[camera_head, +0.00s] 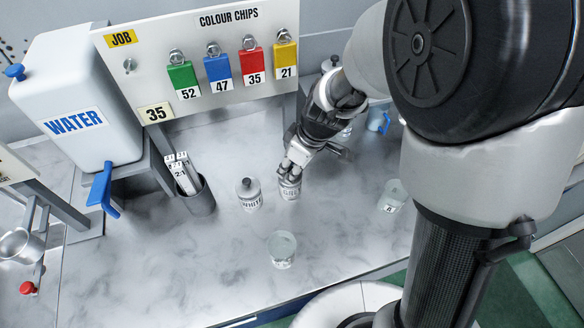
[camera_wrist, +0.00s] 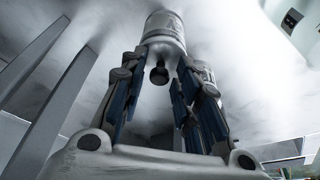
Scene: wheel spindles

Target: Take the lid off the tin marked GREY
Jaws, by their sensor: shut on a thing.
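The small pale tin marked GREY (camera_head: 290,190) stands on the counter just right of the tin marked WHITE (camera_head: 249,196); its label is partly readable. My gripper (camera_head: 298,158) reaches down over the GREY tin from the upper right and covers its top in the head view. In the wrist view, my gripper's fingertips (camera_wrist: 163,58) close on the lid at the near end of a tin (camera_wrist: 163,28). The lid's dark knob (camera_wrist: 159,75) lies between the fingers. I cannot see a gap between lid and tin.
A clear beaker (camera_head: 283,251) stands in front and another (camera_head: 392,196) to the right. A dark cup of marked strips (camera_head: 199,199) is left of the WHITE tin. The water tank (camera_head: 75,100) and colour-chip board (camera_head: 210,70) stand behind.

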